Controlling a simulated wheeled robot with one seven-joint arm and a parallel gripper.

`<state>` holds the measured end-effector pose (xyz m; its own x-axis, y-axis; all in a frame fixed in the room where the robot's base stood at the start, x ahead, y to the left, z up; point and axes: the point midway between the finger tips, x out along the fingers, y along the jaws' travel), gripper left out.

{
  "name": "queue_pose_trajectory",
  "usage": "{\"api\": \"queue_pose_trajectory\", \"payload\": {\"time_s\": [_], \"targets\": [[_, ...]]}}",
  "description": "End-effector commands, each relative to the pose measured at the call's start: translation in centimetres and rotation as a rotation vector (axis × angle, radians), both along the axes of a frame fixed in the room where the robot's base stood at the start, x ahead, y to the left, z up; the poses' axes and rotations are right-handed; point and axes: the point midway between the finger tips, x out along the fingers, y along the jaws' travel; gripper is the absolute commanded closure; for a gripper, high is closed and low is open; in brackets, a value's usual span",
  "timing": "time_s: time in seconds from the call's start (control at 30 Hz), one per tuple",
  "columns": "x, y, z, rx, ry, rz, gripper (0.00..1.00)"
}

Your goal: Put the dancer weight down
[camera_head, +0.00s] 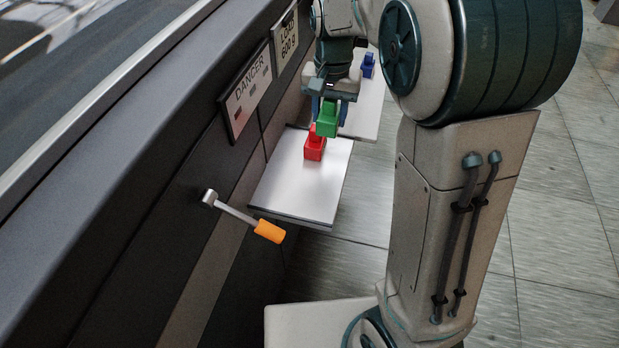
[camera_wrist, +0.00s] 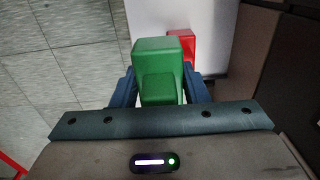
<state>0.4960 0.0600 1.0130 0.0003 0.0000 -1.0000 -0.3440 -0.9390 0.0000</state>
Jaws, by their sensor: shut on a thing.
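A green weight (camera_head: 327,119) is held in my gripper (camera_head: 322,100), which is shut on it. In the wrist view the green weight (camera_wrist: 163,68) sits between the two blue fingers (camera_wrist: 155,88). A red weight (camera_head: 314,147) stands on the near metal shelf (camera_head: 295,190), just below and beside the green one in the head view. The red weight also shows in part behind the green one in the wrist view (camera_wrist: 183,45). I cannot tell whether the green weight touches the shelf.
A blue weight (camera_head: 368,66) stands on the farther shelf (camera_head: 365,113). A "DANCER" sign (camera_head: 247,92) and a "LOAD 600 g" sign (camera_head: 286,42) are on the dark machine panel. A lever with an orange handle (camera_head: 270,231) sticks out near the shelf's front. The near shelf's front part is bare.

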Motion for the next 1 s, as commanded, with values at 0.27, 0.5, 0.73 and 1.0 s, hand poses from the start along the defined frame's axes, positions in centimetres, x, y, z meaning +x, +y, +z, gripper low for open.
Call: {"api": "queue_pose_trajectory", "payload": {"time_s": [0.27,0.5,0.73,1.0], "targets": [[-4.3,3.3,-3.1,-0.001,0.004,0.008,0.95],[-8.0,6.1,-5.9,-0.001,0.001,0.006,0.95],[-9.1,6.9,-7.2,-0.001,0.001,0.002,0.95],[-9.1,6.9,-10.6,-0.001,0.001,0.002,0.95]]}}
